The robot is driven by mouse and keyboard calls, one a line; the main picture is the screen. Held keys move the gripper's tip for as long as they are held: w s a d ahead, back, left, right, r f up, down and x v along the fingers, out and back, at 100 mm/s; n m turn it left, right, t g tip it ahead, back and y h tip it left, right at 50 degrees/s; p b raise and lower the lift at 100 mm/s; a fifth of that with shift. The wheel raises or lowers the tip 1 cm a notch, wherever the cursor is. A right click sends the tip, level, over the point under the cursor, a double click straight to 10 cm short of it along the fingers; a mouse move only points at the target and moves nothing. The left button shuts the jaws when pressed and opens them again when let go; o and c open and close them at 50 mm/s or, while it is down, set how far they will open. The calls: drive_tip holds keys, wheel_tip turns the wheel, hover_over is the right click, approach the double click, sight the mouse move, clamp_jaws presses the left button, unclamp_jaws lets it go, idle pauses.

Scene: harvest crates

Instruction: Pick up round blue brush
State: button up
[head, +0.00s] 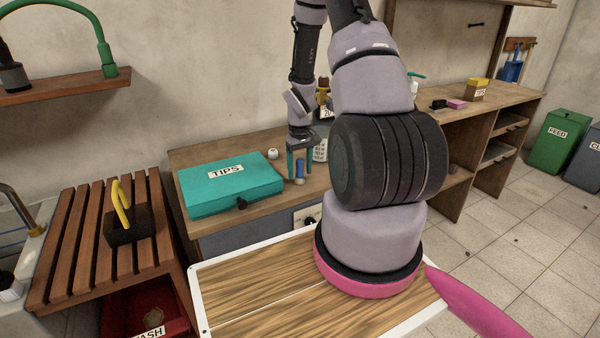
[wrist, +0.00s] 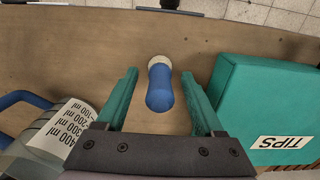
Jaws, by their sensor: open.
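The round blue brush (wrist: 160,88) stands on the wooden desk, with a blue rounded handle and a pale round end. In the head view the brush (head: 300,169) shows small between my fingers. My gripper (wrist: 160,75) is open, its two green fingers on either side of the brush with a gap on each side. In the head view my gripper (head: 299,158) points down over the desk. No contact with the brush shows.
A teal TIPS box (head: 231,184) lies beside my gripper; in the wrist view the box (wrist: 265,100) is close to the right finger. A measuring jug (wrist: 65,125) with a blue handle is close on the left. Bare desk (wrist: 100,45) lies beyond the brush.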

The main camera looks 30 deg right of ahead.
clamp_jaws()
drive_tip(key=shift+r, duration=0.15)
